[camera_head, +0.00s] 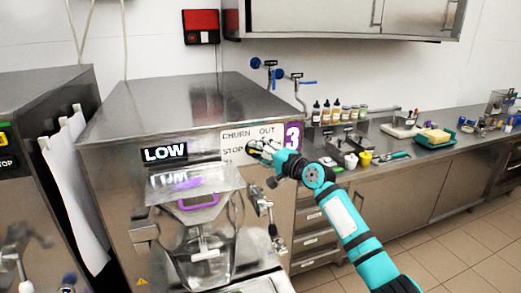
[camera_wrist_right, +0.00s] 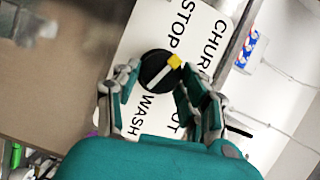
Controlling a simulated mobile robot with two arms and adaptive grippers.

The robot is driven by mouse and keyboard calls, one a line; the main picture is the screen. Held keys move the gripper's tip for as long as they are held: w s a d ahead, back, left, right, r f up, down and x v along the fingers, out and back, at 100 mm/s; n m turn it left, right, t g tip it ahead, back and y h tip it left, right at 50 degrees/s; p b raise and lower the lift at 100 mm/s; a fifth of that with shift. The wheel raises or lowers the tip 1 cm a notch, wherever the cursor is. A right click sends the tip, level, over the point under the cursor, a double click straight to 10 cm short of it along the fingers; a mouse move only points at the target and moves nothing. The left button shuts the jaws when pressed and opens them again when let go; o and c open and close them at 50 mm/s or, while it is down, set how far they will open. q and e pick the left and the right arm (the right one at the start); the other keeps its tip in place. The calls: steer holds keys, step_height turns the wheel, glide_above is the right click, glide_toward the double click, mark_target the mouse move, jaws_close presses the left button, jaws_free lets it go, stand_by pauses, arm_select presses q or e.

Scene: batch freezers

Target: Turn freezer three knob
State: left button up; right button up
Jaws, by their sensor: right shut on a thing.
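Freezer three (camera_head: 150,105) is the steel machine with a purple "3" sign (camera_head: 293,137) and a "LOW" display (camera_head: 165,153). Its round black knob (camera_wrist_right: 152,66) sits on a white label plate (camera_wrist_right: 138,30) reading CHURN, OUT, STOP and WASH. The knob's white pointer has a yellow end, which points toward CHURN in the right wrist view. My teal right gripper (camera_head: 263,151) is at the plate, its fingers shut on the knob from both sides. In the head view the gripper hides most of the knob and the lower plate. My left gripper is out of view.
A clear hopper with a purple handle (camera_head: 198,202) and a metal tap (camera_head: 262,207) stand out from the front, below and left of my right gripper. Another freezer (camera_head: 40,85) stands at left. A counter with bottles (camera_head: 326,112) runs right. The floor at right is clear.

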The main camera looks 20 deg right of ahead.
steer(key=n+g+p, duration=0.1)
steer(key=n+p, duration=0.1)
steer(key=shift+a+r+n+h, duration=0.1)
steer(key=shift+n+h, duration=0.3)
steer(key=shift+n, duration=0.4)
steer(key=o, duration=1.2)
steer(key=shift+s+r+h, duration=0.1)
steer(key=shift+s+h, duration=0.15)
steer(key=shift+h, duration=0.05)
steer(key=v, duration=1.1)
steer(key=shift+s, duration=0.2)
